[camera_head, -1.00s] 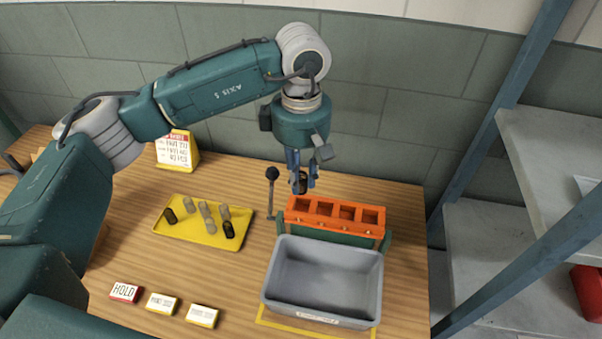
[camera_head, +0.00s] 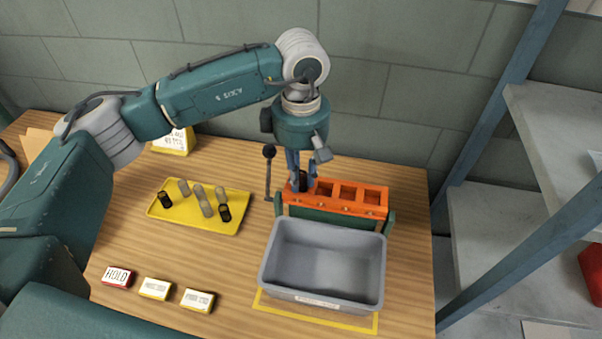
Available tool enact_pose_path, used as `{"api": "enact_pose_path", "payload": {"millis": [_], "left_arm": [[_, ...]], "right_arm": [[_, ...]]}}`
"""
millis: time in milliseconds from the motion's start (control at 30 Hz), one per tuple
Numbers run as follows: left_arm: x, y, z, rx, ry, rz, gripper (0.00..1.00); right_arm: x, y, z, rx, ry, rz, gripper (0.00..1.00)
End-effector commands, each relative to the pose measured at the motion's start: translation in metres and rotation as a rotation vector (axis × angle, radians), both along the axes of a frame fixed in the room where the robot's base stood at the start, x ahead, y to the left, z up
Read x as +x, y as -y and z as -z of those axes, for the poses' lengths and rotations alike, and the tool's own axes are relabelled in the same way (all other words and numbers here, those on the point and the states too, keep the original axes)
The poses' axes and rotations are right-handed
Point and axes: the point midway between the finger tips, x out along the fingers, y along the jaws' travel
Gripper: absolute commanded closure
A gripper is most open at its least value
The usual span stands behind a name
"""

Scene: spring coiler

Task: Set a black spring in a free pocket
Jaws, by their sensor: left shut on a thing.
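My left gripper (camera_head: 301,182) points down at the left end of the orange pocket block (camera_head: 336,209). It is shut on a black spring (camera_head: 303,180), which sits at or in the leftmost pocket; the fingers hide how deep it is. My right gripper is not in view.
A grey bin (camera_head: 322,262) stands in front of the block, inside a yellow outline. A black-knobbed lever (camera_head: 268,170) rises at the block's left. Small label blocks, one reading HOLD (camera_head: 118,276), lie at the front left. Grey shelves (camera_head: 500,230) stand at right.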

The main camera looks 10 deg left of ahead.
Motion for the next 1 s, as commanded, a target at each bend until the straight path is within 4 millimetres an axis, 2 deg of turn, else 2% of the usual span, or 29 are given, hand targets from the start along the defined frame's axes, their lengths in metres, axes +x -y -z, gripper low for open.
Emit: {"api": "enact_pose_path", "payload": {"millis": [167, 200, 267, 300, 567, 667, 767, 1000], "left_arm": [[0.000, 0.000, -0.001, 0.000, 0.000, 0.000, 1.00], [0.000, 0.000, -0.001, 0.000, 0.000, 0.000, 0.72], [0.000, 0.000, -0.001, 0.000, 0.000, 0.000, 0.60], [0.000, 0.000, -0.001, 0.000, 0.000, 0.000, 0.58], [0.000, 0.000, -0.001, 0.000, 0.000, 0.000, 0.58], [0.001, 0.000, -0.007, -0.001, 0.002, 0.000, 0.58], [0.001, 0.000, -0.021, -0.001, 0.005, -0.001, 0.58], [0.001, 0.001, -0.072, -0.001, 0.004, 0.000, 0.58]], "right_arm": [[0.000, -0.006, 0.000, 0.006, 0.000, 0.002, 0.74], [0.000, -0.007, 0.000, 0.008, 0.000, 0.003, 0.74], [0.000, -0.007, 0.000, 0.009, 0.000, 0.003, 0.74], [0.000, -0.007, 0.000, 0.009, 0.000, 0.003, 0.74], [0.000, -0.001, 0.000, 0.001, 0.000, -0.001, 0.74], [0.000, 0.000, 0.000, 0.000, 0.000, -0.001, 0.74], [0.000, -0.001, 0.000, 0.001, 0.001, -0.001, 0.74], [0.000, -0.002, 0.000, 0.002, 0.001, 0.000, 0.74]]}}
